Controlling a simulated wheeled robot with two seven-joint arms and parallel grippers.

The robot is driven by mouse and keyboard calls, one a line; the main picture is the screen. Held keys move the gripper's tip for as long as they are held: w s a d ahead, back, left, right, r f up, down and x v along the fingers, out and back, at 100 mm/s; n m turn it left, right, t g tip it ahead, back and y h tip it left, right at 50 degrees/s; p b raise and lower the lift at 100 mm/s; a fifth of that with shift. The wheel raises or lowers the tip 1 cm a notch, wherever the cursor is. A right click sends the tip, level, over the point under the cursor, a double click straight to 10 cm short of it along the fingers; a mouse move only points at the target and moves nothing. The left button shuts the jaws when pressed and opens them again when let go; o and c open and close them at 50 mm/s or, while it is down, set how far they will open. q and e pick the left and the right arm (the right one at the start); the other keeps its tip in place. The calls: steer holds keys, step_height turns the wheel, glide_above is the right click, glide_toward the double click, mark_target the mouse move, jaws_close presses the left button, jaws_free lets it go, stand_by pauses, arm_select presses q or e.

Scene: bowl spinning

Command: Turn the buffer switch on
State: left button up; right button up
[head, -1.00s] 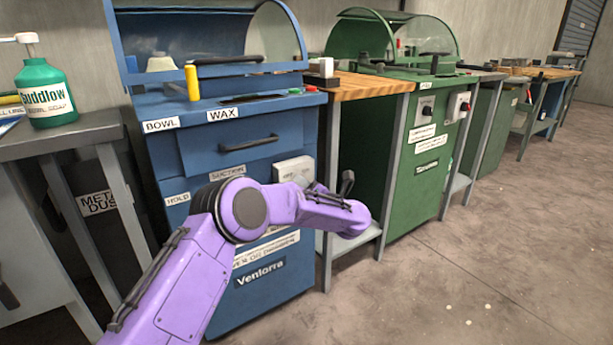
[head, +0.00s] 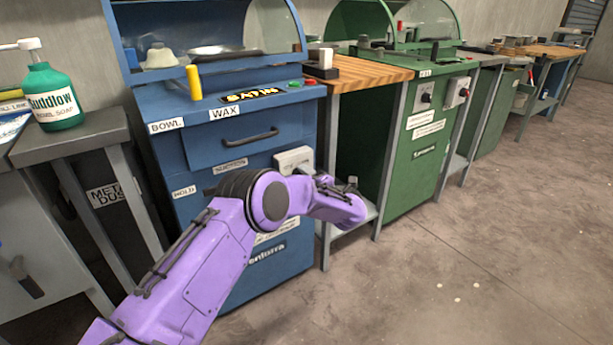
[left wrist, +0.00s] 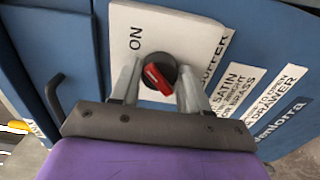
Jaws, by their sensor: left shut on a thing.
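The buffer switch is a round dark knob with a red bar (left wrist: 158,78) on a white plate (left wrist: 130,40) marked ON, with a partly hidden word ending in "UFFER". The plate also shows in the head view (head: 293,158) on the front of the blue machine (head: 200,140). The red bar slants from upper left to lower right, its upper end on the ON side. My left gripper (left wrist: 158,90) is shut on the knob, one finger at each side. In the head view my purple left arm hides the knob and fingers. My right gripper is not in view.
A drawer handle (head: 250,138) juts out above the plate. A green machine (head: 425,140) stands to the right.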

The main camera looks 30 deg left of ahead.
arm_select(q)
steer(key=shift+a, duration=0.15)
stand_by(0.3)
steer(key=o, duration=1)
steer(key=p+v, duration=0.2)
steer(key=v, duration=0.8)
steer(key=shift+s+d, duration=0.1)
steer(key=shift+d, duration=0.25)
